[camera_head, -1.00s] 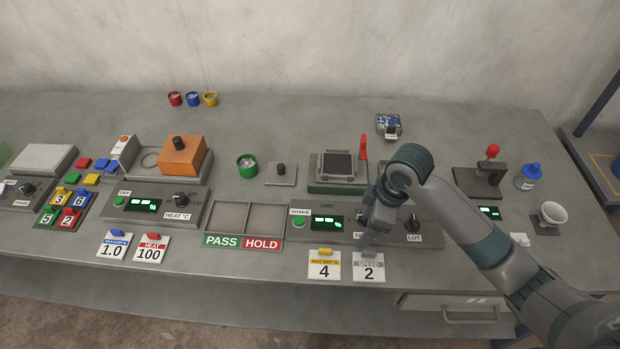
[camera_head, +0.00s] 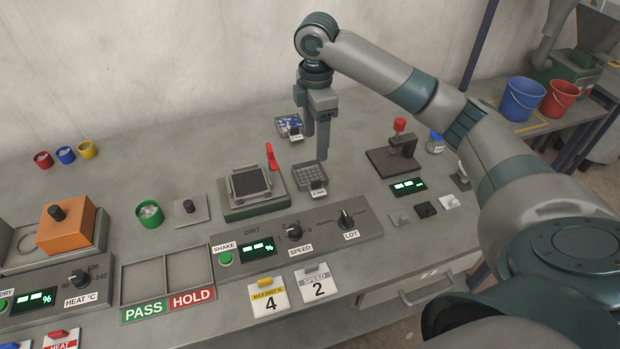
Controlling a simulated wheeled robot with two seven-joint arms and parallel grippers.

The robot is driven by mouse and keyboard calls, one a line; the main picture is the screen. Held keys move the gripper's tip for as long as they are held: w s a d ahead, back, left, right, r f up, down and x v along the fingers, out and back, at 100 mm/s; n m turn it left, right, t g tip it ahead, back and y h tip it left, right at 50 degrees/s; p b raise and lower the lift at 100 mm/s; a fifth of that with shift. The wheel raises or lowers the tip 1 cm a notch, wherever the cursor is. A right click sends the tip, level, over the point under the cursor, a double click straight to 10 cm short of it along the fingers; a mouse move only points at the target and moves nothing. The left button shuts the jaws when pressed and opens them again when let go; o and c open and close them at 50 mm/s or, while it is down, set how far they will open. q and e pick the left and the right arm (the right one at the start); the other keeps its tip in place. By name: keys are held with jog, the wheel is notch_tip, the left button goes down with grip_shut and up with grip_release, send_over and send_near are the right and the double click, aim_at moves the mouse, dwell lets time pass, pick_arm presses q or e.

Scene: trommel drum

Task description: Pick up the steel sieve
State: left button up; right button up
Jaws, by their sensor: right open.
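A square steel-framed sieve with a dark mesh (camera_head: 249,182) sits on a green-based shaker unit (camera_head: 253,208), with a red lever (camera_head: 271,156) at its back right. My right gripper (camera_head: 316,148) points down, open and empty, to the right of the sieve and apart from it. Its fingertips are just behind and above a small grey gridded tray (camera_head: 310,176) with a label; I cannot tell whether they touch it. My left gripper is not in view.
A labelled tray of blue and white pieces (camera_head: 289,125) is behind my gripper. A red-knobbed press (camera_head: 396,148) stands to the right. The control panel (camera_head: 340,240) runs in front, with a green cup (camera_head: 149,214) to the left. The back left bench is mostly clear.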

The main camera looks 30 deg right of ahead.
jog(key=p, duration=0.3)
send_over(315, 190)
jog(key=f, duration=1.2)
jog(key=shift+s+a+f, duration=0.15)
jog(key=shift+a, duration=0.05)
jog(key=shift+d+f+p, duration=0.1)
jog(key=shift+f+p, duration=0.25)
jog(key=shift+f, duration=0.2)
notch_tip(315, 190, down, 3)
jog(key=shift+d+f+p, duration=0.1)
jog(key=shift+d+p, duration=0.05)
jog(key=shift+p, duration=0.4)
jog(key=shift+f, duration=0.45)
